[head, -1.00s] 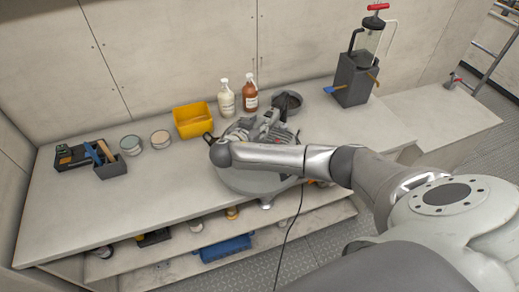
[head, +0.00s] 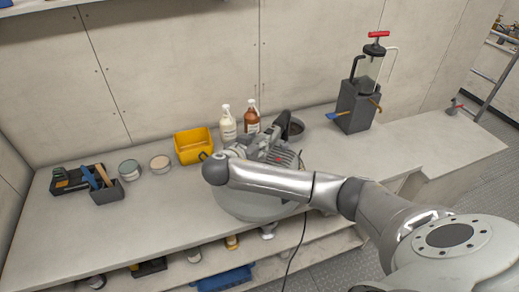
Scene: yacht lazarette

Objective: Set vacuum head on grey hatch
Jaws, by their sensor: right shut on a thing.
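The grey hatch (head: 240,207) is a round grey disc lying on the bench near its front edge, and my right forearm covers much of it. My right gripper (head: 277,146) is above the far part of the hatch, partly hidden by its own wrist. It is shut on a dark thing that looks like the vacuum head (head: 283,121), which shows just beyond the fingers. I cannot tell whether the vacuum head touches the hatch. My left gripper is out of view.
A grey pump unit (head: 357,105) stands to the right. Two tins and a tool caddy (head: 107,191) are left. The front-left bench is clear.

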